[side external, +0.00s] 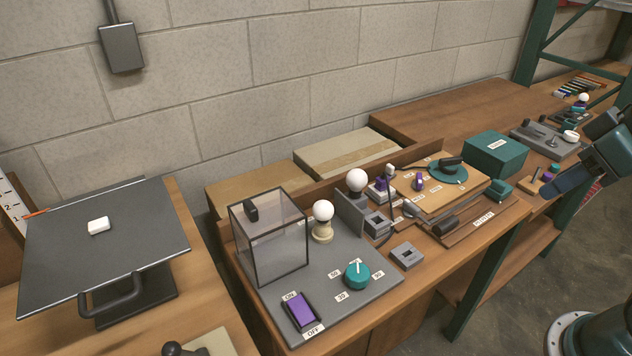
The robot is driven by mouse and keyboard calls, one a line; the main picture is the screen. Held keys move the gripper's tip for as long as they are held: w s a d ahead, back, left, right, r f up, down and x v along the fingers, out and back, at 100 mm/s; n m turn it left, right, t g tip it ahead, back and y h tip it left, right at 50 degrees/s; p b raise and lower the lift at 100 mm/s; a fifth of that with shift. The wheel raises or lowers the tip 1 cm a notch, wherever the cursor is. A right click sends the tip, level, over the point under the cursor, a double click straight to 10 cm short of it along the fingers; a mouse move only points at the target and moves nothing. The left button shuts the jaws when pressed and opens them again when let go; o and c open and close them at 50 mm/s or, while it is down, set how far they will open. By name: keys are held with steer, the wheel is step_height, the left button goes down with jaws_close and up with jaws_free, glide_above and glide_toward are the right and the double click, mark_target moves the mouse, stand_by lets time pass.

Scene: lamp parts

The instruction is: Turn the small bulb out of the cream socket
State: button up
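The small round white bulb (323,210) stands upright in the cream socket (322,233) on the grey board, just right of the clear box. A second round white bulb (357,180) stands behind it to the right, above a grey upright plate. My arm reaches in at the right edge, well away from the cream socket. Its dark blue end (565,182) points down to the left; I cannot make out the fingertips or whether they hold anything.
A clear dark-edged box (270,240) stands close left of the socket. In front are a teal knob (357,275) and a purple switch (299,311). A wooden board (440,188) with small parts and a teal box (495,155) lie to the right.

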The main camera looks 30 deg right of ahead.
steer(key=o, duration=0.6)
steer(key=shift+w, duration=0.1)
steer(key=shift+c, duration=0.2)
steer(key=m+g+y, duration=0.5)
steer(key=m+g, duration=0.1)
steer(key=m, duration=1.2)
glide_above(318, 222)
steer(key=d, duration=0.6)
step_height(318, 222, down, 8)
steer(key=shift+w+f, duration=0.15)
steer(key=shift+f, duration=0.1)
steer(key=shift+a+f, duration=0.1)
steer(key=shift+a, duration=0.05)
steer(key=shift+h, duration=0.3)
steer(key=shift+w+x, duration=0.1)
steer(key=shift+x, duration=3.25)
steer(key=shift+w+x, duration=0.15)
steer(key=shift+x, duration=3.25)
